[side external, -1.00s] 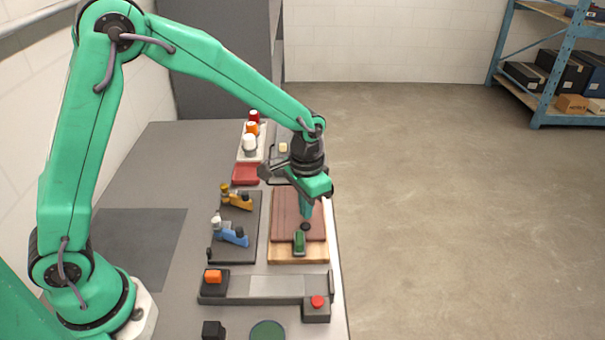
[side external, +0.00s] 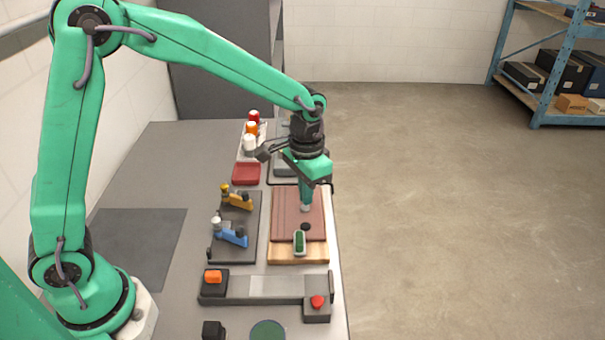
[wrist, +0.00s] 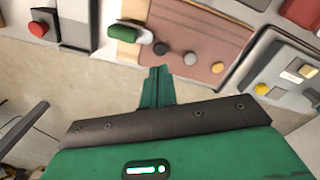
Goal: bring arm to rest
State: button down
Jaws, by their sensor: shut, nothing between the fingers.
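My gripper (side external: 306,205) is shut and empty, pointing down above the reddish-brown board (side external: 287,222) on the bench. In the wrist view its green fingers (wrist: 158,75) are together with nothing between them. A green-topped piece with a pale edge (side external: 299,243) lies at the near end of the board, apart from the fingers. It also shows in the wrist view (wrist: 124,33). A gap between fingertips and board is hard to judge from the side.
Two small fixtures, one yellow (side external: 237,200) and one blue (side external: 234,237), stand left of the board. A grey bar with a red button (side external: 317,302) lies nearer. A red tray (side external: 246,174) and several coloured-top containers are farther back. The floor at right is open.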

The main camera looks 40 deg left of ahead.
jog(key=s+a+r+n+t, duration=0.1)
jog(key=s+a+r+t, duration=0.2)
jog(key=s+a+r, duration=0.45)
jog(key=s+a+r+n+t, duration=0.2)
jog(key=s+r, duration=0.4)
jog(key=s, duration=0.6)
jog(key=shift+s+a+t, duration=0.25)
jog(key=shift+a+t, duration=0.05)
jog(key=shift+a, duration=0.25)
jog(key=shift+r, duration=0.1)
dwell(0.6)
